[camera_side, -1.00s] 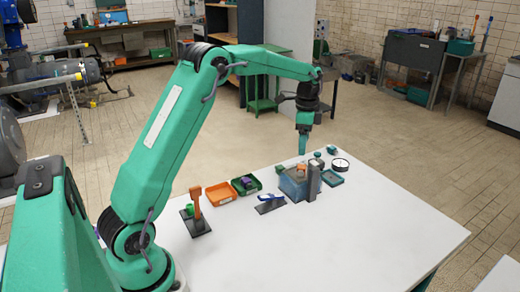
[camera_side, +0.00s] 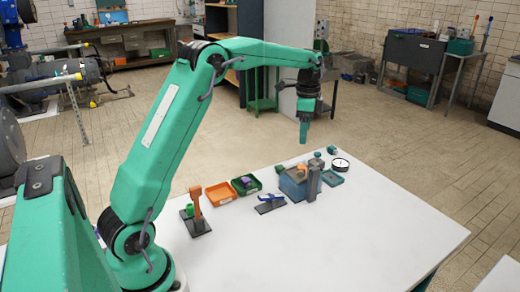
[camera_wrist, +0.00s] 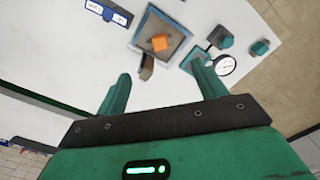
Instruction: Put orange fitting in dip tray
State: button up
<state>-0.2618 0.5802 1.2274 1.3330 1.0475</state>
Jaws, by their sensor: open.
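The orange fitting (camera_wrist: 159,42) shows in the wrist view inside the rim of a square blue-edged tray (camera_wrist: 178,28). In the side view the small orange fitting (camera_side: 302,169) shows at the top of the blue box-like tray (camera_side: 291,187). How deep it sits I cannot tell. My gripper (camera_side: 303,141) is above and behind this tray, clear of the table. In the wrist view my gripper (camera_wrist: 161,68) has its two green fingers spread apart with nothing between them, the fitting lying beyond them.
A grey post (camera_side: 313,184) stands against the blue tray. A small teal tray (camera_side: 332,178) and a round white dial (camera_side: 341,164) are to its right. An orange tray (camera_side: 220,193), a green tray (camera_side: 257,187) and an orange stand (camera_side: 196,207) are left. The front table is clear.

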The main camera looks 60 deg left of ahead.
jog(key=s+d+r+n+t, duration=0.1)
jog(key=s+d+r+n, duration=0.1)
jog(key=s+d+r, duration=0.4)
jog(key=s+d+r+n+t, duration=0.2)
jog(key=s+d+r, duration=0.1)
jog(key=s, duration=0.5)
jog(key=s+d+f+n+t, duration=0.1)
jog(key=s+d+f+n, duration=0.1)
jog(key=s, duration=0.6)
jog(key=s+d+f+n+t, duration=0.1)
jog(key=s+d+f+n, duration=0.1)
jog(key=s, duration=0.6)
jog(key=shift+s+d+f+n+t, duration=0.35)
jog(key=shift+d+n, duration=0.15)
jog(key=shift+d, duration=0.1)
